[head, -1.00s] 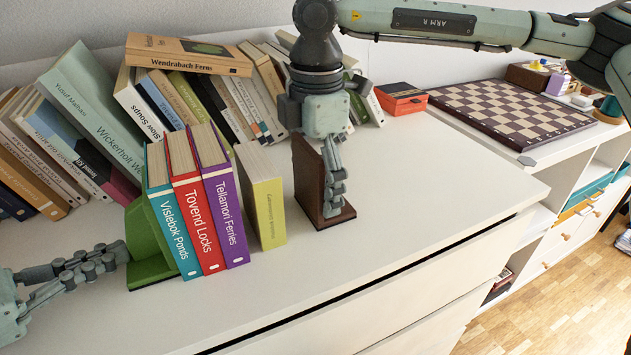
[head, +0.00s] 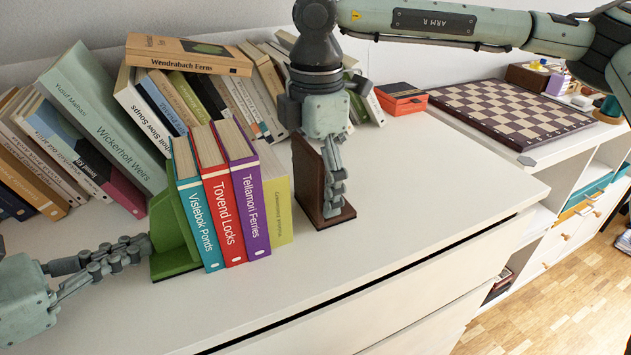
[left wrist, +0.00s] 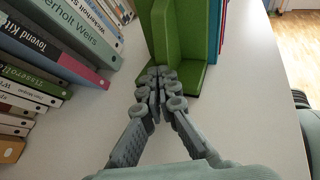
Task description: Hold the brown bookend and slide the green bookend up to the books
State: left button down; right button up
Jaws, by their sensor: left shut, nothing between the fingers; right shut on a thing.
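The green bookend (head: 172,232) stands upright on the white top against the left side of a short row of books. It also shows in the left wrist view (left wrist: 185,38). The row has a teal book (head: 199,228), a red book (head: 222,215), a purple book (head: 250,205) and a yellow-green book (head: 279,210). My left gripper (head: 146,244) is shut and empty, its fingertips at the green bookend's left side. The brown bookend (head: 308,178) stands upright, with a small gap to the yellow-green book. My right gripper (head: 335,205) is shut on the brown bookend, partly hiding it.
More leaning books (head: 95,120) fill the back left, with one lying on top (head: 188,54). A red box (head: 401,98) and a chessboard (head: 512,108) are at the back right. The white top (head: 430,180) is clear right of the brown bookend.

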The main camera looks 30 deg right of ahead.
aim_at(160, 253)
pick_arm(q)
jog(key=shift+d, duration=1.65)
pick_arm(e)
jog(key=shift+s+f, duration=0.2)
jog(key=shift+f, duration=0.2)
pick_arm(q)
jog(key=shift+a+r, duration=0.5)
jog(key=shift+a, duration=0.35)
jog(key=shift+a+r, duration=0.45)
jog(key=shift+a, duration=0.45)
jog(key=shift+a+r, duration=0.5)
jog(key=shift+a, duration=0.35)
jog(key=shift+v, duration=4.1)
jog(key=shift+s, duration=0.15)
pick_arm(e)
jog(key=o, duration=1.8)
jog(key=shift+d, duration=0.1)
pick_arm(q)
jog(key=shift+d, duration=0.1)
pick_arm(e)
jog(key=shift+w, duration=0.15)
jog(key=shift+r, duration=0.1)
